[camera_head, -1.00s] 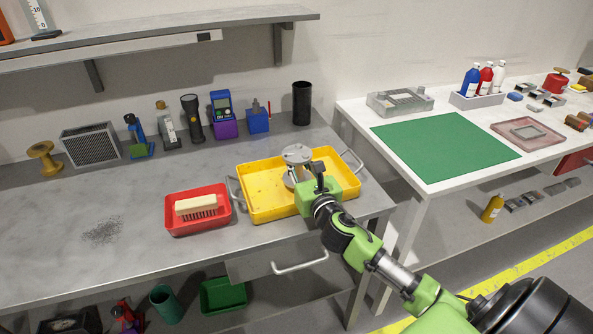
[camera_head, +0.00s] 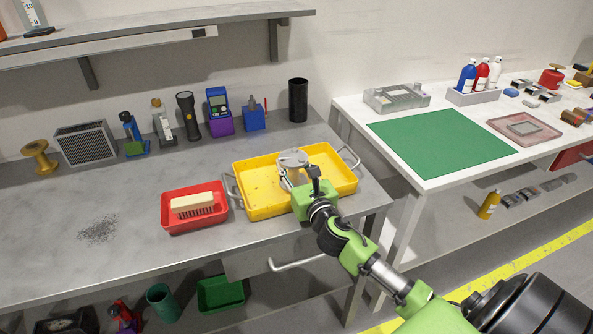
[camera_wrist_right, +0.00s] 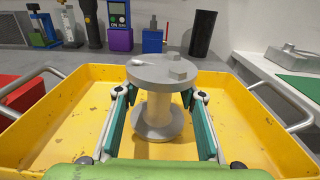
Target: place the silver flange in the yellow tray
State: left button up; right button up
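The silver flange (camera_head: 293,158) stands upright inside the yellow tray (camera_head: 252,205), toward the tray's middle right. The right wrist view shows its round top disc (camera_wrist_right: 160,70), neck and lower rim, with the base on the floor of the yellow tray (camera_wrist_right: 55,135). My right gripper (camera_head: 297,181) reaches in from the tray's front side. In the wrist view, the fingers of my right gripper (camera_wrist_right: 160,95) are spread on both sides of the neck, below the disc, with gaps visible. My left gripper is not in view.
A red tray (camera_head: 170,220) with a brush (camera_head: 192,204) stands left of the yellow tray. Metal handles (camera_head: 349,157) stick out at the yellow tray's sides. A black cup (camera_head: 298,100) and several tools line the wall. The bench's left part is mostly clear.

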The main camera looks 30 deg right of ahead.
jog(key=v, duration=1.2)
jog(key=shift+r+p, duration=0.2)
jog(key=shift+p, duration=0.15)
